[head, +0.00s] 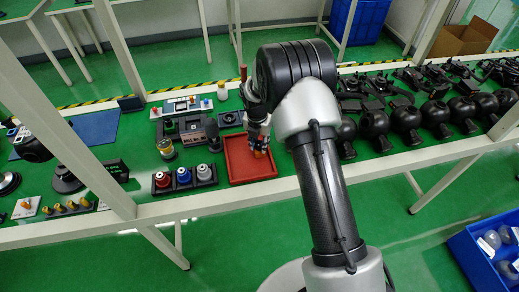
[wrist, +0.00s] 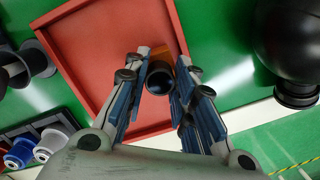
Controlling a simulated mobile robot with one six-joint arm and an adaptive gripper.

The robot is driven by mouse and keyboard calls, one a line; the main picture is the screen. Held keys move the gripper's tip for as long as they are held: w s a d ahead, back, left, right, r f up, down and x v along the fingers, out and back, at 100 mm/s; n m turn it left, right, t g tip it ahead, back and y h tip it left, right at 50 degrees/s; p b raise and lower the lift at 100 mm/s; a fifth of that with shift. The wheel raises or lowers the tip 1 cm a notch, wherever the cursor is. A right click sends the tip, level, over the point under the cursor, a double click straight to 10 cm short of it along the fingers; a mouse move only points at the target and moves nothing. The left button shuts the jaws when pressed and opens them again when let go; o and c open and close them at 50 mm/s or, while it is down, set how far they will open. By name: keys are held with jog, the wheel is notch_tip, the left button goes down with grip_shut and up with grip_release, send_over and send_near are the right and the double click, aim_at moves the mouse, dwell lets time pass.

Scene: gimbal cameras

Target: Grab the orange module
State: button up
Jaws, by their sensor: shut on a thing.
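The orange module (wrist: 186,58) shows in the wrist view between my fingers, with a dark round lens-like end (wrist: 160,78) facing the camera. My gripper (wrist: 161,72) is shut on it, one finger on each side. In the head view the orange module (head: 259,153) is a small orange patch under my gripper (head: 257,143), over the red tray (head: 236,172). Fingers hide much of the module. I cannot tell whether it touches the tray floor.
A black holder with red, blue and white-capped parts (head: 184,177) stands left of the tray. Black gimbal cameras (head: 405,116) line the table to the right. A grey console (head: 186,132) stands behind. A blue bin (head: 483,250) is on the floor at right.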

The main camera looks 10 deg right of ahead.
grip_shut()
